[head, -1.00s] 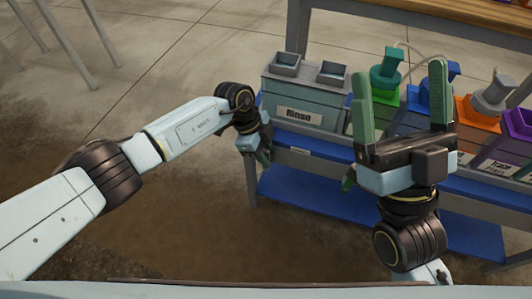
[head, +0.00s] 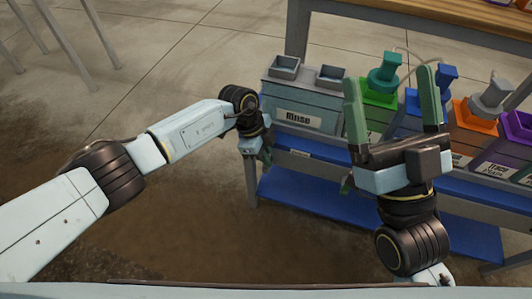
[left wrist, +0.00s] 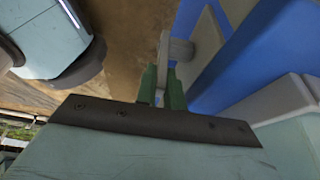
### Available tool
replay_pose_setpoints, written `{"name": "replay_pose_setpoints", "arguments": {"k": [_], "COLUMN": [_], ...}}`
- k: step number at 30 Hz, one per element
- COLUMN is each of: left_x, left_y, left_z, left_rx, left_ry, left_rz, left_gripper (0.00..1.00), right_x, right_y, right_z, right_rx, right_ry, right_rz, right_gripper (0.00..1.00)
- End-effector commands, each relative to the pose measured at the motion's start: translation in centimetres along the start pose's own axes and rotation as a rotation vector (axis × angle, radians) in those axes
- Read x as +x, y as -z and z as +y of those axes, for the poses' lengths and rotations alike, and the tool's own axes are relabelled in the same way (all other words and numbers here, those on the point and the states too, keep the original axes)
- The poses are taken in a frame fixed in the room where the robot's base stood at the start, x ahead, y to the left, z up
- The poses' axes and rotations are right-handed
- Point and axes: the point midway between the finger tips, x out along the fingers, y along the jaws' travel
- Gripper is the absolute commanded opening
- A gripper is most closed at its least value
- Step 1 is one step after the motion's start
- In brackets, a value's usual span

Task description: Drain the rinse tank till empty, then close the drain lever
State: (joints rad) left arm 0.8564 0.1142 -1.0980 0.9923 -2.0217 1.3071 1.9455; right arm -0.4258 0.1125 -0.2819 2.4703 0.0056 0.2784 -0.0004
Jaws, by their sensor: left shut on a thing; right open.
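The rinse tank (head: 330,105) is a grey-green box labelled "Rinse" at the left end of the bench, with two small square openings on top. Its water level cannot be told. My left gripper (head: 267,157) is low at the tank's front left corner. In the left wrist view its green fingers (left wrist: 162,88) are shut on a thin pale grey lever (left wrist: 164,52), apparently the drain lever, beside a round grey fitting (left wrist: 182,50). The head view hides the lever. My right gripper (head: 389,85) is open and empty, raised in front of the bench.
Several tanks with green (head: 380,92), blue, orange (head: 474,113) and purple tops stand in a row right of the rinse tank. A blue lower shelf (head: 310,195) runs beneath. The floor (head: 180,70) left of the bench is clear.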

Motion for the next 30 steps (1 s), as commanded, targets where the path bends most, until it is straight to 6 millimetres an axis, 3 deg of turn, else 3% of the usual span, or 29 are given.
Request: {"name": "replay_pose_setpoints", "arguments": {"k": [8,12,18,23,30], "left_x": [0.0,0.2,0.8,1.2,1.8], "left_y": [0.9,1.3,1.7,2.1,2.4], "left_z": [0.0,0.0,0.0,-0.1,-0.1], "left_rx": [0.003,0.003,0.003,0.003,0.001], "left_ry": [-0.001,-0.001,0.0,0.001,0.002], "left_rz": [-0.125,-0.203,-0.311,-0.397,-0.513], "left_gripper": [0.0,0.0,0.0,0.0,0.0], "right_x": [0.5,-0.9,-2.7,-3.0,-1.7], "right_y": [-2.4,-5.5,-8.0,-8.3,-6.8], "right_z": [0.1,0.8,1.3,1.4,0.9], "right_rx": [0.0,-0.013,-0.021,-0.022,-0.016], "right_ry": [-0.006,-0.019,-0.031,-0.032,-0.022], "right_rz": [-0.277,-0.491,-0.67,-0.686,-0.554], "right_gripper": [0.87,0.87,0.87,0.87,0.87]}}
